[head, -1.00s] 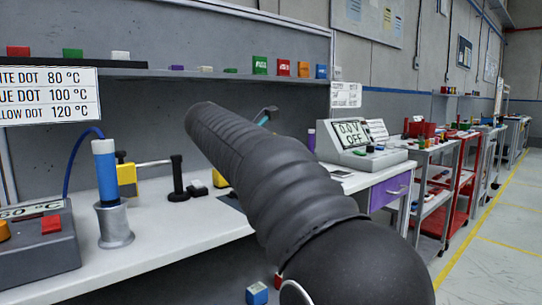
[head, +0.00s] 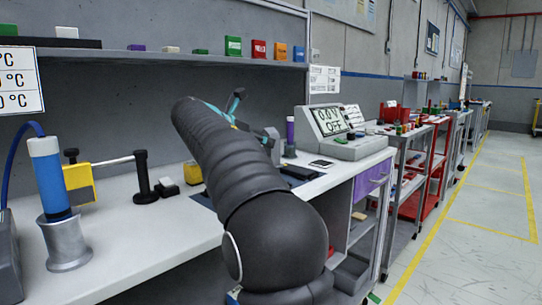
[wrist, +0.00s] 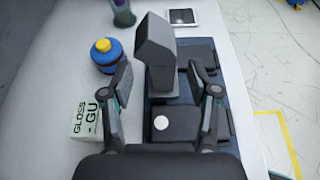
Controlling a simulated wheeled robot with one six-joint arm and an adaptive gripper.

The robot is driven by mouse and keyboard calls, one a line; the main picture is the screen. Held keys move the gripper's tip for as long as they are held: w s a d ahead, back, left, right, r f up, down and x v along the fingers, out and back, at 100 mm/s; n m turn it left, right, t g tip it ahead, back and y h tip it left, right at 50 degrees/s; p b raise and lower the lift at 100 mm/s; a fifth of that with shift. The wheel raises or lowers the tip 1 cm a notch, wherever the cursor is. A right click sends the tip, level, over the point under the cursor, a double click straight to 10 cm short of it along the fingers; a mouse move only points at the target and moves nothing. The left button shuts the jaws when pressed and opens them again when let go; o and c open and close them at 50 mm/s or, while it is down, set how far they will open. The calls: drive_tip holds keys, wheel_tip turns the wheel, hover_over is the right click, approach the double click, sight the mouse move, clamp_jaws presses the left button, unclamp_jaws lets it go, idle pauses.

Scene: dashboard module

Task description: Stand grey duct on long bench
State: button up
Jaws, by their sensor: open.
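A grey angular piece with a slanted top, which looks like the grey duct (wrist: 155,50), stands upright on a dark blue mat (wrist: 183,103) in the wrist view. In the head view it seems to show as a grey shape (head: 272,143) behind my arm. My gripper (wrist: 168,88) is open, its fingers on either side of the duct's near end in the picture; I cannot tell whether they touch it. In the head view my gripper (head: 238,108) is partly hidden by my arm. The long bench (head: 135,235) has a white top and runs along the grey back panel.
A blue tool in a metal holder (head: 55,190) stands left. Floor at right is clear.

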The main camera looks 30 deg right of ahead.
sight(271, 152)
drive_tip(key=shift+s+f+b+x, duration=0.1)
drive_tip(key=shift+f+b+x, duration=0.1)
drive_tip(key=shift+x, duration=1.15)
drive_tip(key=shift+s+f+b+x, duration=0.1)
drive_tip(key=shift+b+x, duration=0.05)
drive_tip(key=shift+x, duration=1.2)
drive_tip(key=shift+a, duration=0.1)
clamp_jaws()
